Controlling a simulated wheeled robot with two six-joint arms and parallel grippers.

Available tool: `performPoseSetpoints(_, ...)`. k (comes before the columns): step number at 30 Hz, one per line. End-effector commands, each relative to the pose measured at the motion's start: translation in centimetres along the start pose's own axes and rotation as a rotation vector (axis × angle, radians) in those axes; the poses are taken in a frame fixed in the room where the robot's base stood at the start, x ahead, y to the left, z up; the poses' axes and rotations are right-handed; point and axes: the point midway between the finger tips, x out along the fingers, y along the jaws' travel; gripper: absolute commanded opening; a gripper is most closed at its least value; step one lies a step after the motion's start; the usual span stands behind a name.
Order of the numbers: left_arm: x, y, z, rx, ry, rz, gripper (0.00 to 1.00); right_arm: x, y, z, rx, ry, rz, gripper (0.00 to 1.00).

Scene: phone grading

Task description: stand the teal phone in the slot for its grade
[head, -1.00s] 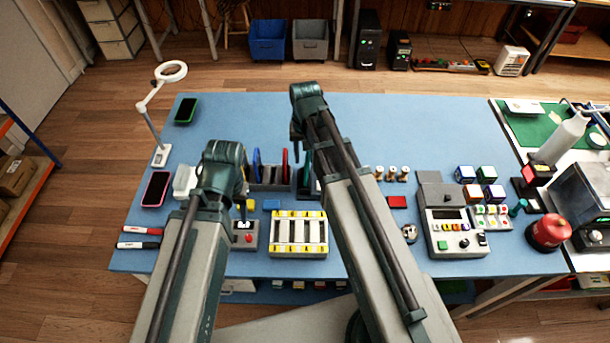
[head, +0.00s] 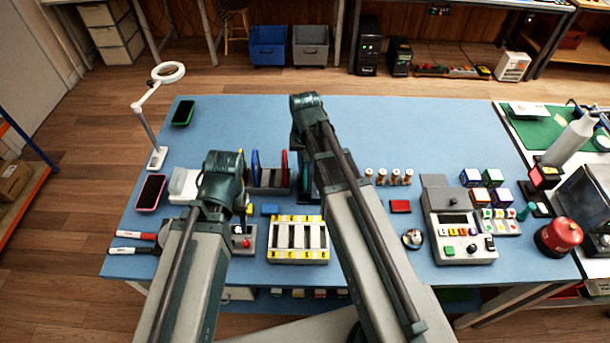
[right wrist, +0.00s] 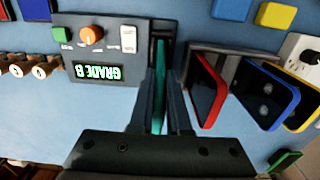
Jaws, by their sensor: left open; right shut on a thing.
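The teal phone (right wrist: 159,85) is seen edge-on in the right wrist view, upright between the fingers of my right gripper (right wrist: 160,128). Its far end is at the dark bay beside a display (right wrist: 98,73) that reads "GRADE B"; I cannot tell whether it is seated there. In the head view a teal strip of it (head: 304,172) shows beside my right arm. The slotted rack (head: 298,258) with yellow labels stands near the front edge, with dark gaps that look empty. My left gripper (head: 245,207) is open left of this rack, mostly hidden by its own wrist.
A holder with a red phone (right wrist: 207,90), a blue phone (right wrist: 266,93) and a yellow phone (right wrist: 304,97) stands close beside the teal phone. A pink-edged phone (head: 151,192) and a green phone (head: 183,113) lie at left. The back of the blue table (head: 430,125) is clear.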

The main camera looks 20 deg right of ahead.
Motion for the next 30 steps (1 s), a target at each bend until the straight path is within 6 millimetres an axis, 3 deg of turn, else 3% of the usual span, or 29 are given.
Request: performPoseSetpoints(30,-3.5,-0.3,0.2,0.0,0.0,0.0,0.5,-3.5,0.0,0.0,0.0,0.0,0.0,0.0)
